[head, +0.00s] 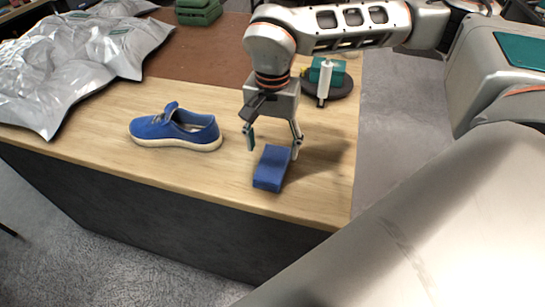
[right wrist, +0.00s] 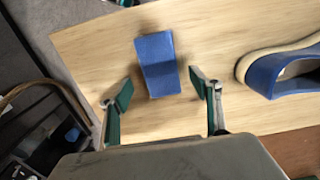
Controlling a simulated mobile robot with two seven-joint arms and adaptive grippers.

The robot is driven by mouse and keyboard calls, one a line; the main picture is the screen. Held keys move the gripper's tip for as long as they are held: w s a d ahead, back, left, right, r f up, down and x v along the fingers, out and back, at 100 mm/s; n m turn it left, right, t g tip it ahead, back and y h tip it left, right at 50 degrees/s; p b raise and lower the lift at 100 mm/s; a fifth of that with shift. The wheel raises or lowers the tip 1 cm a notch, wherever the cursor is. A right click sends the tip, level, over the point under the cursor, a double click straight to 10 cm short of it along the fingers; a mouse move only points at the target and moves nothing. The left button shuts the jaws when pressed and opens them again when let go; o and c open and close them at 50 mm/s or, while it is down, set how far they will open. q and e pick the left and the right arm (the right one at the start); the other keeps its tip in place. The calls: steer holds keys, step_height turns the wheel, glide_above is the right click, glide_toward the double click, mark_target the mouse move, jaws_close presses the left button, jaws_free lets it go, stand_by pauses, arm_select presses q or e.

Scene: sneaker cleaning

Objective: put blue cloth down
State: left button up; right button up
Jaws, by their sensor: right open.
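The blue cloth (head: 271,168) is a folded, block-shaped piece lying on the wooden table near its front right edge. My right gripper (head: 272,146) is open just above and behind the cloth, with its fingers spread. In the right wrist view the cloth (right wrist: 158,64) lies beyond and between the two open fingertips (right wrist: 166,92), with a gap on each side. A blue sneaker (head: 176,128) with a white sole stands on the table to the left of the cloth. Part of the sneaker (right wrist: 285,70) shows at the right of the wrist view. My left gripper does not show.
Silver plastic bags (head: 70,60) cover the table's left part. A dark round stand (head: 340,86) with a green-and-white item is behind my right gripper. Green boxes (head: 198,12) sit at the back on a brown mat (head: 205,55). Bare wood (head: 110,165) lies in front of the sneaker.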

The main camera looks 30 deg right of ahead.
mark_target(273, 162)
step_height(273, 162, up, 6)
steer(key=shift+f, duration=0.1)
steer(key=shift+s, duration=0.1)
stand_by(0.6)
